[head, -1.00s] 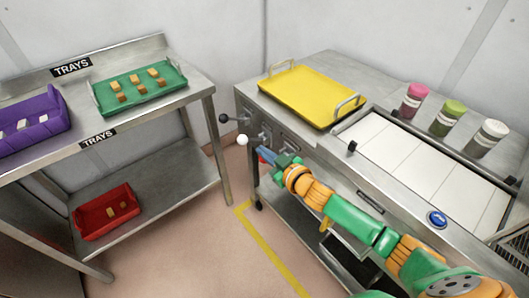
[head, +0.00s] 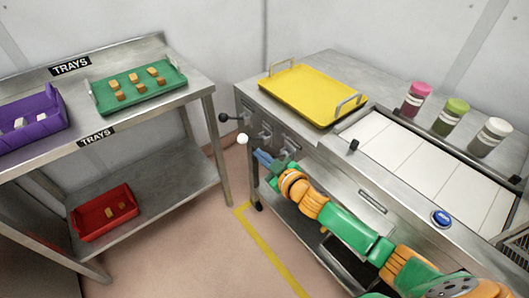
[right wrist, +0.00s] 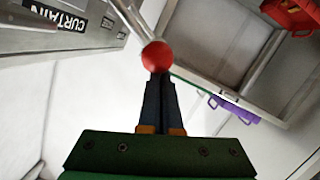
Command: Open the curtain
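The red ball knob (right wrist: 155,56) sits on a metal rod in the right wrist view, beside a panel with a CURTAIN label (right wrist: 68,17). My right gripper (right wrist: 159,78) has its fingers together, with their tips right at the underside of the knob. I cannot tell whether they touch it. In the head view my right gripper (head: 262,158) is low at the left end of the steel machine, and the red knob is hidden there. A black knob (head: 223,117) and a white knob (head: 242,139) stick out nearby. My left gripper is out of view.
The machine (head: 335,65) carries a yellow tray (head: 311,94), several bottles and a blue button (head: 441,217). A steel shelf table (head: 155,108) marked TRAYS stands left, with green, purple and red trays. Open floor lies between.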

